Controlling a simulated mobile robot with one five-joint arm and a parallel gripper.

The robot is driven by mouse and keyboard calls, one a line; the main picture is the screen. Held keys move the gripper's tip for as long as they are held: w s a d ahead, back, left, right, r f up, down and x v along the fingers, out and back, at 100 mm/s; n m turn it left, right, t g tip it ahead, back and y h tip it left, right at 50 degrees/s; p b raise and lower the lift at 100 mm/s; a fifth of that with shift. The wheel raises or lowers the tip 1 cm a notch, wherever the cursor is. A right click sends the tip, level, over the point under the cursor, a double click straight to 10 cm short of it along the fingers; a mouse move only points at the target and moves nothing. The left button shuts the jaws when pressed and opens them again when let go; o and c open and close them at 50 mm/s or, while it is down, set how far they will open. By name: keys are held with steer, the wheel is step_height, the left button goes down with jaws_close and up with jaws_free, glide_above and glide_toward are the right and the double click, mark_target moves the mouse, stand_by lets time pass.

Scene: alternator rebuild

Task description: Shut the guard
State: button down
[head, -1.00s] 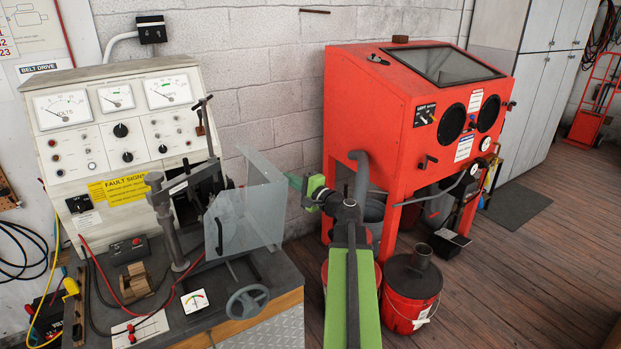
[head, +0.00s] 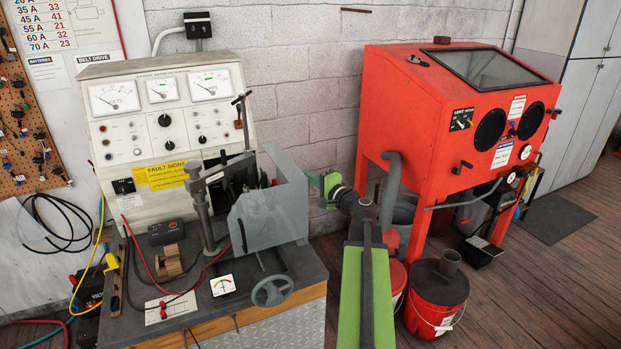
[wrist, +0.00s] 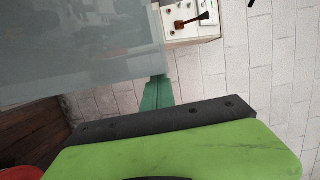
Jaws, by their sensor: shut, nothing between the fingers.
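The guard (head: 262,218) is a clear, greyish bent panel at the right side of the test bench, with a dark handle on its front face. It stands out to the right of the clamp arm and belt-drive area. My gripper (head: 316,181) is shut and empty, level with the guard's right edge and just to its right. In the wrist view the guard (wrist: 75,50) fills the upper left, and my green fingertips (wrist: 157,92) are close to its lower right corner. I cannot tell whether they touch it.
The test bench (head: 310,273) carries a meter panel (head: 165,108), a post with a clamp arm (head: 200,212), a handwheel (head: 272,290) and loose leads. A red blasting cabinet (head: 400,115) and red buckets (head: 436,300) stand to the right. A block wall (head: 310,60) is behind.

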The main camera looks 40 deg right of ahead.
steer(key=s+d, duration=0.3)
steer(key=s, duration=0.8)
steer(key=shift+s+d, duration=0.1)
